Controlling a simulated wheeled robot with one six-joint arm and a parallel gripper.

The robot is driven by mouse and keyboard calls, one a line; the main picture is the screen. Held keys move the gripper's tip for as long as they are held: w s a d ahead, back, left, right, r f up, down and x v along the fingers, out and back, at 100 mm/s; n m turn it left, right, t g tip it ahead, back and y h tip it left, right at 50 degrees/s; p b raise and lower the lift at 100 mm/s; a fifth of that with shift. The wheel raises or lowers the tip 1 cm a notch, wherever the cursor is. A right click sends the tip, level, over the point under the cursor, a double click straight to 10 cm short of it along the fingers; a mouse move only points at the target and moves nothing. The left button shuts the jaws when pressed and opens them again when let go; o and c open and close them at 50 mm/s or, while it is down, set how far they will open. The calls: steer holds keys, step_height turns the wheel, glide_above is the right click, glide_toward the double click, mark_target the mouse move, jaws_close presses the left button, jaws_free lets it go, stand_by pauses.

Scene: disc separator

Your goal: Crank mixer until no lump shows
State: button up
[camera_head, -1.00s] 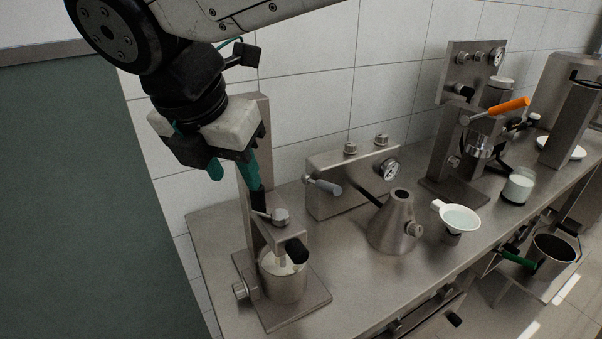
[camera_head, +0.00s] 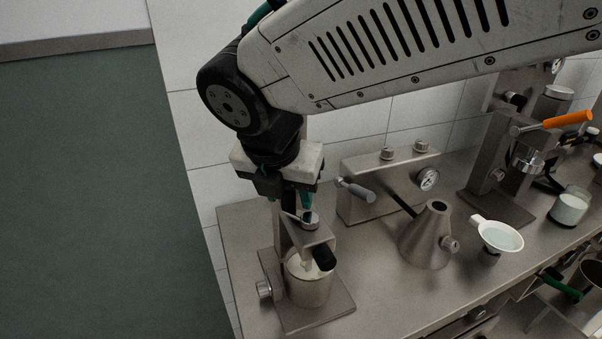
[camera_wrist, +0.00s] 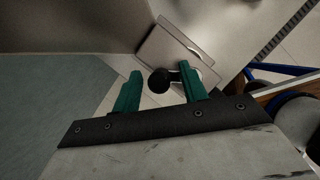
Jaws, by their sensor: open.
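The mixer is a steel stand (camera_head: 284,245) with a crank and black knob (camera_head: 324,257) over a metal cup (camera_head: 309,287). Pale contents show at the cup's rim, but the crank partly hides them, so I cannot tell whether a lump shows. My gripper (camera_head: 290,199) is open with teal fingers pointing down, above the mixer and higher than the black knob. The fingers do not visibly hold anything.
A steel box with a gauge (camera_head: 385,185) stands right of the mixer, its grey lever (camera_head: 355,190) reaching near my gripper. The green-grey panel (camera_head: 90,190) is at left.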

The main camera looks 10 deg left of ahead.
jaws_close()
steer(key=shift+w+d+m+h, duration=0.15)
steer(key=shift+w+m+h, duration=0.15)
steer(key=shift+m, duration=0.5)
steer(key=shift+w+d+m+h, duration=0.15)
steer(key=shift+w+m+h, duration=0.15)
steer(key=shift+m, duration=0.5)
jaws_free()
steer(key=shift+s, duration=0.1)
steer(key=v, duration=0.7)
steer(key=shift+r, duration=0.35)
